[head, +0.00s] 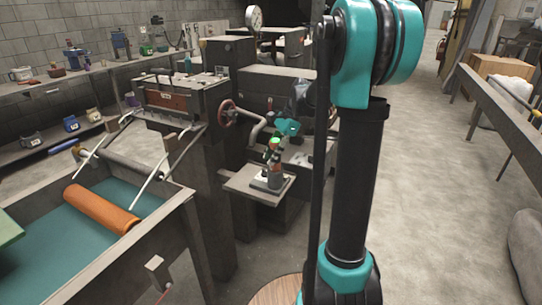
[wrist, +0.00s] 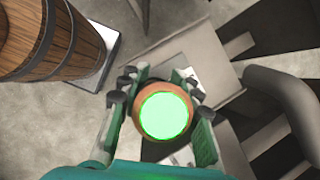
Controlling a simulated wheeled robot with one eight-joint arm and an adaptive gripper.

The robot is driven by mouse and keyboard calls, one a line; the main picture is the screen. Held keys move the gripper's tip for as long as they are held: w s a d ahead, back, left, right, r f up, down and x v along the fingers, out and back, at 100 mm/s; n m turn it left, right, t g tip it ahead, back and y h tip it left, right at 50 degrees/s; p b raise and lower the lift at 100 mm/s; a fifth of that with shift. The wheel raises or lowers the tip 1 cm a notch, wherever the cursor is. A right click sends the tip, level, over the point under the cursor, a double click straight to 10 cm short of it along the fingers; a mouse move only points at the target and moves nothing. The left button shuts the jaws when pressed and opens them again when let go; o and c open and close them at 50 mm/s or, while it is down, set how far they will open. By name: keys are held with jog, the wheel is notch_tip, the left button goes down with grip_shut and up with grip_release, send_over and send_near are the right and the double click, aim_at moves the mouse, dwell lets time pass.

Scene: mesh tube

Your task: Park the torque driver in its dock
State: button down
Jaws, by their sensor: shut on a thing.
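The torque driver shows in the wrist view as an orange-brown round body (wrist: 164,91) with a bright green end face (wrist: 163,114), seen end-on. My gripper (wrist: 161,97) has a finger on each side of it and is shut on it. In the head view my gripper (head: 276,148) points down over a small shelf (head: 241,180), and the driver's green end (head: 274,141) shows between the fingers. A small grey stand, seemingly the dock (head: 266,184), is on the shelf below. The driver's lower end is hidden, so I cannot tell whether it is seated in the dock.
Dark machine blocks (head: 265,85) stand behind. A wooden barrel (wrist: 40,45) is near in the wrist view. A teal-bottomed trough with an orange roller (head: 100,208) is at left.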

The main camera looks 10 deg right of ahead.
jog(key=shift+f, duration=0.1)
jog(key=c, duration=1)
grip_release()
